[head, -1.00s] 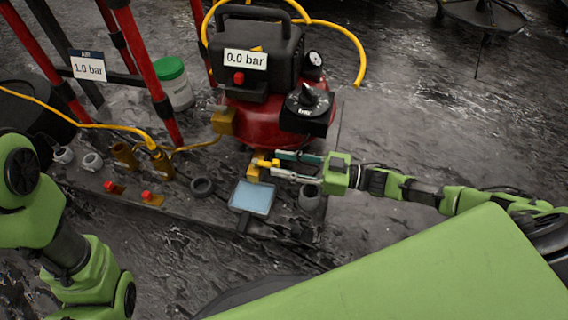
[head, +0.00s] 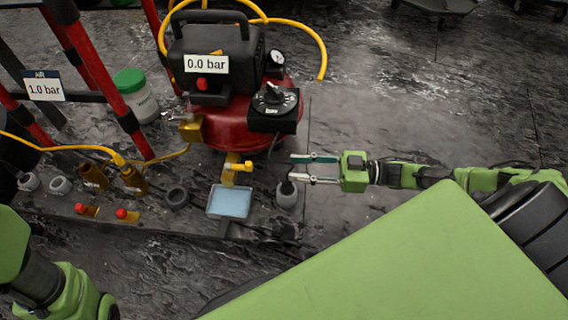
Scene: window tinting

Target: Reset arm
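My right gripper (head: 291,168) comes in from the right in the head view. Its two fingers are apart with nothing between them. The fingertips point left, above or beside a small grey pot (head: 287,194) and short of a yellow valve fitting (head: 237,168). On the left, green links of my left arm show at the lower left edge; the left gripper is outside the picture.
A red compressor (head: 232,133) with a black top and a "0.0 bar" label stands behind the fitting. A blue-topped tray (head: 230,202), a dark ring (head: 177,197) and brass fittings (head: 133,179) lie nearby. The floor on the right (head: 420,110) is clear.

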